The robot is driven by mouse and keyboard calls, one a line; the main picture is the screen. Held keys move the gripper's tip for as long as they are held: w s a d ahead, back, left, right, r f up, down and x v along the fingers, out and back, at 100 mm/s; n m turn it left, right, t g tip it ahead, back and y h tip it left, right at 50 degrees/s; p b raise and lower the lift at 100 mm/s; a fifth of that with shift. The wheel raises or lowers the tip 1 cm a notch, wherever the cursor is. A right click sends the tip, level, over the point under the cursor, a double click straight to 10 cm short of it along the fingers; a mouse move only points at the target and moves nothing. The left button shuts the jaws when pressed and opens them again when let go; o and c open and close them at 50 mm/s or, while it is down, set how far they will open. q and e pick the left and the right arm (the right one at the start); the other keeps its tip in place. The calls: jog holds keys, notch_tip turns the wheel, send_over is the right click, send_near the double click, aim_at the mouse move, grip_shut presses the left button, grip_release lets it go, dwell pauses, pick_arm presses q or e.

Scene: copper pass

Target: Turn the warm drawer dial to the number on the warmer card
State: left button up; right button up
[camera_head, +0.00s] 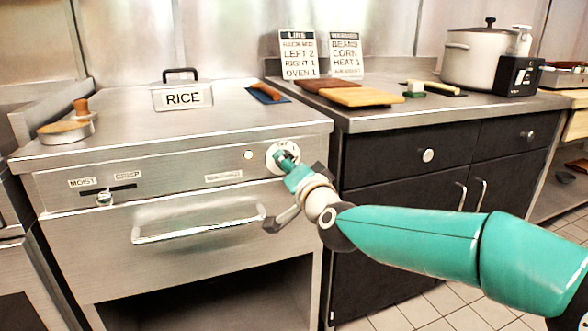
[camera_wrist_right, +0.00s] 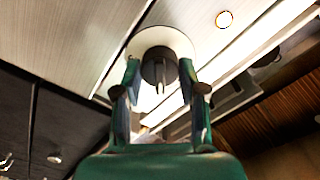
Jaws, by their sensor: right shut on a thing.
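The warm drawer dial (camera_head: 272,158) sits at the right end of the steel warmer's front panel. In the right wrist view it is a dark round knob (camera_wrist_right: 159,66) on a white disc. My right gripper (camera_head: 288,165) is shut on the knob, with one finger on each side in the wrist view (camera_wrist_right: 158,88). The gripper covers most of the dial, so its numbers and setting cannot be read. The warmer card (camera_head: 345,53) stands on the back counter and reads beans, corn, heat 1, with a small last line that is hard to read. My left gripper is out of view.
A round light (camera_head: 248,155) is left of the dial. The drawer handle (camera_head: 198,224) and moist–crisp slider (camera_head: 104,199) are on the same front. A line card (camera_head: 299,54), rice lid (camera_head: 182,95), boards (camera_head: 358,97) and pot (camera_head: 480,58) stand on the counters.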

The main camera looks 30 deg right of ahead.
jog(key=shift+d, duration=0.2)
jog(key=o, duration=1.2)
jog(key=shift+c, duration=0.2)
jog(key=shift+a, duration=0.1)
jog(key=v, duration=1.2)
